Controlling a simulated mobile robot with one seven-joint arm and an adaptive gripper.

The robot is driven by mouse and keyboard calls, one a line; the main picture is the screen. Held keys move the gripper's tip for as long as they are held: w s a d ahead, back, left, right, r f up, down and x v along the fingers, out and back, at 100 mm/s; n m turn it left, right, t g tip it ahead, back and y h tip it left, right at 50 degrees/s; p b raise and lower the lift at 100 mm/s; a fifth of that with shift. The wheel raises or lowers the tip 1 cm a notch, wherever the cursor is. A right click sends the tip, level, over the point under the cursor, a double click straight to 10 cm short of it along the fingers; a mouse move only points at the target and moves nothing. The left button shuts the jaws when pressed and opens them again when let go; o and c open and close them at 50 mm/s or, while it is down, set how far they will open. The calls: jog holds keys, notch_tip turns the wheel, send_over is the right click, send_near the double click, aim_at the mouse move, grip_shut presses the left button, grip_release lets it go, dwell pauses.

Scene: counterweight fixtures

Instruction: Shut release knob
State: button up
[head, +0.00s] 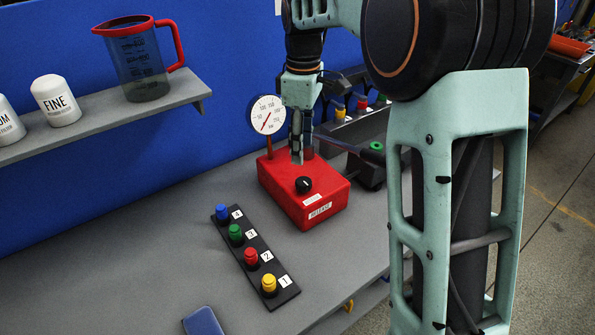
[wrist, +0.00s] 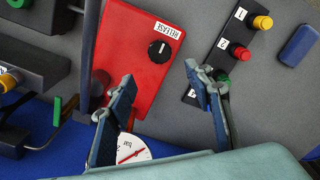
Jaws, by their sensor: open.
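The release knob (head: 304,185) is a round black knob with a white mark. It sits on top of a red box (head: 325,205) with a "RELEASE" label, and it also shows in the wrist view (wrist: 160,51). A round white pressure gauge (head: 267,114) stands on a red stem at the box's back left. My gripper (head: 297,158) points down over the back part of the red box, behind the knob. In the wrist view my gripper (wrist: 160,78) has its two fingers spread apart with nothing between them. The knob shows beyond the fingertips, apart from them.
A black strip (head: 262,262) with blue, green, red and yellow buttons lies left of the red box. A dark blue object (head: 203,322) lies at the front. A black fixture with a lever (head: 371,165) stands right of the box. A shelf (head: 105,117) holds a jug (head: 140,65).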

aim_at(302, 181)
notch_tip(302, 181, down, 10)
jog(key=shift+s+f, duration=0.1)
jog(key=shift+c, duration=0.4)
jog(key=c, duration=1.1)
